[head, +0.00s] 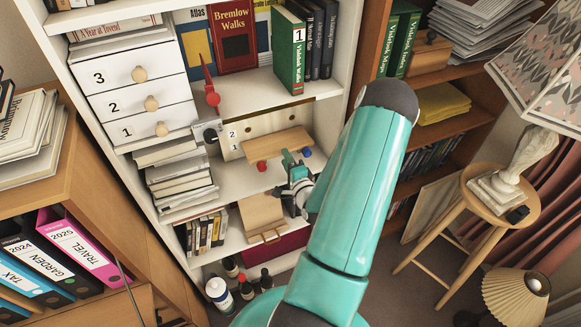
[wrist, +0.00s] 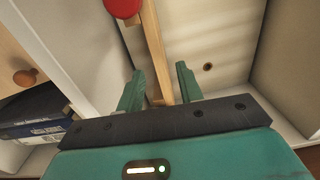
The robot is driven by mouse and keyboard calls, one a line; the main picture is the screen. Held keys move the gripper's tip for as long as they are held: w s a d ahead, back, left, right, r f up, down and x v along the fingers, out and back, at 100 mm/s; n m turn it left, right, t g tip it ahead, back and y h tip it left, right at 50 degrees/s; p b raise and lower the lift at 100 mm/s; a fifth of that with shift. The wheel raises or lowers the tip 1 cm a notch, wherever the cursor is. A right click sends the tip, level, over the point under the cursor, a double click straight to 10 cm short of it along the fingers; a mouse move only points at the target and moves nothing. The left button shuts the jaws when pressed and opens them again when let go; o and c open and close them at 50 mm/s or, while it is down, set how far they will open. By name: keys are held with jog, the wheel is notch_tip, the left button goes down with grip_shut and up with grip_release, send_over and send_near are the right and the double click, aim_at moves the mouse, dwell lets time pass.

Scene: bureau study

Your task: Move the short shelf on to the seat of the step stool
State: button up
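The short shelf appears to be the light wooden board (head: 275,144), in the white bookcase's middle compartment, in front of a cream panel (head: 243,128) marked 2 and 1. A red knob (head: 262,166) and a blue knob (head: 307,153) show at its underside. My gripper (head: 290,160) is at the board's near edge. In the wrist view the board (wrist: 154,45) runs edge-on between the two fingertips of my gripper (wrist: 160,85), with gaps visible beside it. The fingers are apart. I cannot identify a step stool with certainty; a round wooden stool (head: 466,186) stands at the right.
Bottles (head: 219,293) stand below. A lamp (head: 530,150) occupies the round stool. A fallen-looking lampshade (head: 515,297) is at the lower right.

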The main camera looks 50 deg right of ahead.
aim_at(281, 143)
jog(key=shift+x, duration=2.5)
grip_shut()
jog(key=shift+r, duration=0.15)
jog(key=shift+r, duration=1.6)
jog(key=shift+a, duration=0.1)
